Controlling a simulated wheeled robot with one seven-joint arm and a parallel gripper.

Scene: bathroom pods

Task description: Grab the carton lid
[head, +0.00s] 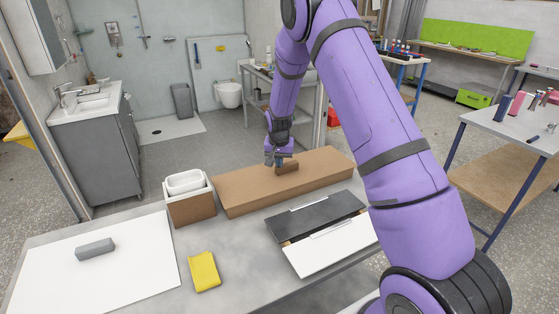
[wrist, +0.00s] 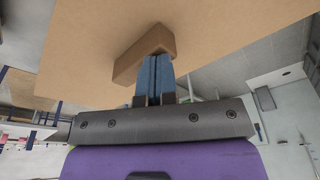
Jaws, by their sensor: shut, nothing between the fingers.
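The carton lid (head: 245,186) is the flat brown cardboard top of a long low carton on the grey table in the head view. A small brown block-shaped handle (head: 289,168) stands on it. My gripper (head: 279,162) points down at the handle, at its left end. In the wrist view, the lid (wrist: 85,40) fills the top and the handle (wrist: 135,62) shows by my blue fingertips (wrist: 157,62). The fingers are closed together with nothing between them. They overlap the handle's end in the picture; I cannot tell if they touch it.
A small brown box with white containers (head: 188,183) stands left of the carton. A black-and-white case (head: 318,217) lies in front.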

